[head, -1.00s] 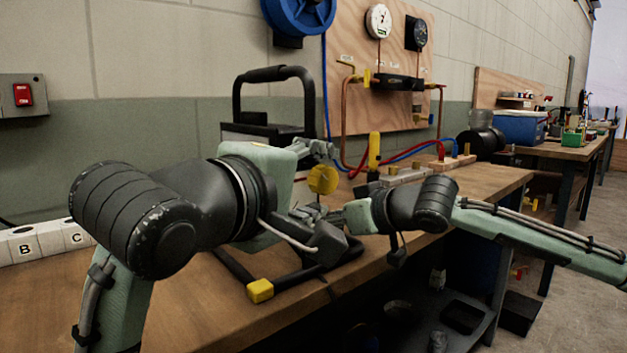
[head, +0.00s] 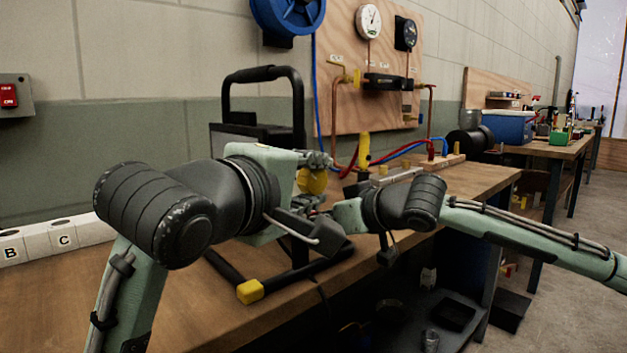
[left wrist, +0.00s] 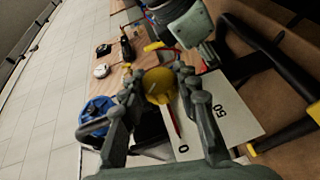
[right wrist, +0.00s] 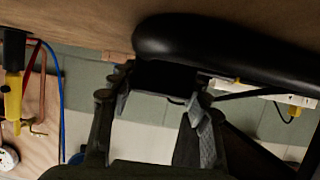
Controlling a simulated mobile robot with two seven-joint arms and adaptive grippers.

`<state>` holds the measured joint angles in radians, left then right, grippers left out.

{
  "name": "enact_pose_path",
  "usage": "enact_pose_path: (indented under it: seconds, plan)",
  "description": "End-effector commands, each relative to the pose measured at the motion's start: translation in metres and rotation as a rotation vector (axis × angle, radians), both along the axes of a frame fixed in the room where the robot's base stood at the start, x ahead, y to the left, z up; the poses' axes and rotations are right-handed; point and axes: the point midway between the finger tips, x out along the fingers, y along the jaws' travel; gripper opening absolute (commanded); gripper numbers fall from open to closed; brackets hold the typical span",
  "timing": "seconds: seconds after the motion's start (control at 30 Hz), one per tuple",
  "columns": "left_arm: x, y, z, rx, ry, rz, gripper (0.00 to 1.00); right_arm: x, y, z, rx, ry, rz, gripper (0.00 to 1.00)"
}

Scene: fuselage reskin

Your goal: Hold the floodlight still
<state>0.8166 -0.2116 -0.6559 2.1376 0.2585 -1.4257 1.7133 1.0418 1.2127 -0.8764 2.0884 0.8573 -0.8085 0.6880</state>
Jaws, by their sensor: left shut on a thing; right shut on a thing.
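The floodlight has a black tubular stand with a padded top handle (head: 262,75), a dark lamp body and a yellow-tipped foot (head: 250,291) on the bench. A round yellow knob (head: 312,181) shows beside its upright. My left gripper (head: 318,166) is shut on this knob; in the left wrist view the knob (left wrist: 158,85) sits between the fingertips. My right gripper (head: 322,208) is low beside the stand, partly hidden by my left gripper. In the right wrist view its fingers (right wrist: 155,90) are shut on a black part, apparently of the floodlight frame.
A white plate marked 0 and 50 (left wrist: 215,115) lies near the knob. A gauge board (head: 370,70) with copper pipes and a blue hose reel (head: 288,14) are behind. A lower shelf (head: 420,335) is below.

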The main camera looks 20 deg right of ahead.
Motion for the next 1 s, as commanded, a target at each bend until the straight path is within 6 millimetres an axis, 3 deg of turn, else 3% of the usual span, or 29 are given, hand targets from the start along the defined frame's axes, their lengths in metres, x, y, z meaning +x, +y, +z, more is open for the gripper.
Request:
enact_pose_path:
  seconds: [0.53,0.97,1.0]
  plan:
    - [-0.0006,-0.0019,-0.0024,-0.336,-0.100,-0.004,0.02,-0.0002,0.0004,-0.0005,0.000,0.001,0.001,0.00]
    - [-0.0008,-0.0009,-0.0006,-0.372,-0.119,-0.003,0.02,-0.0001,0.0006,-0.0006,0.000,0.001,0.001,0.00]
    - [-0.0008,-0.0009,-0.0006,-0.372,-0.119,-0.003,0.36,-0.0001,0.0005,-0.0006,0.000,0.001,0.001,0.00]
